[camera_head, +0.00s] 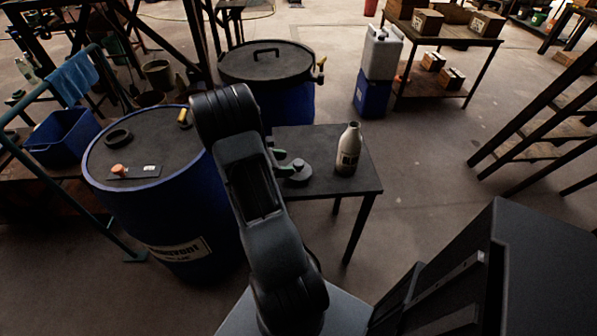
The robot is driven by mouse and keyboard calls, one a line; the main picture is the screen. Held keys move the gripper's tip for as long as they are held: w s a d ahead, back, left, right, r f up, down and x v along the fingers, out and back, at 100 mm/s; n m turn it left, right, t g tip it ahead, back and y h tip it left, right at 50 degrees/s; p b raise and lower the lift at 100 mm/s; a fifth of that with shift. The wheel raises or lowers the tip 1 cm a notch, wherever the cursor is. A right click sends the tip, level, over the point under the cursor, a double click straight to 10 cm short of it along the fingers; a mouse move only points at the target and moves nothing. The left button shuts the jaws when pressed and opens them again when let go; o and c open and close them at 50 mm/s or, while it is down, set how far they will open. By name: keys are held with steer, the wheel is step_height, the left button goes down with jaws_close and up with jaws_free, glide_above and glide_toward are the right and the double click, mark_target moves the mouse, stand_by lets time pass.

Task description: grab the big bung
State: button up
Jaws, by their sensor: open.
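A dark grey round piece (299,174), which looks like the big bung, stands on the small dark table (330,143). My gripper (281,160) shows only in part, just left of this piece, with greenish fingertips. It is open and holds nothing that I can see. My arm hides the rest of it. I cannot tell whether a fingertip touches the dark piece. A small orange bung (118,169) sits on a dark plate on the lid of the near blue drum (165,215).
A grey bottle (348,153) stands on the small table, right of the dark piece. A dark ring (118,137) lies on the near drum. A second lidded drum (288,103) stands behind.

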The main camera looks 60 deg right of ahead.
mark_target(295, 163)
steer(key=shift+x, duration=2.65)
steer(key=shift+w, duration=0.1)
steer(key=shift+c, duration=0.5)
steer(key=c, duration=0.9)
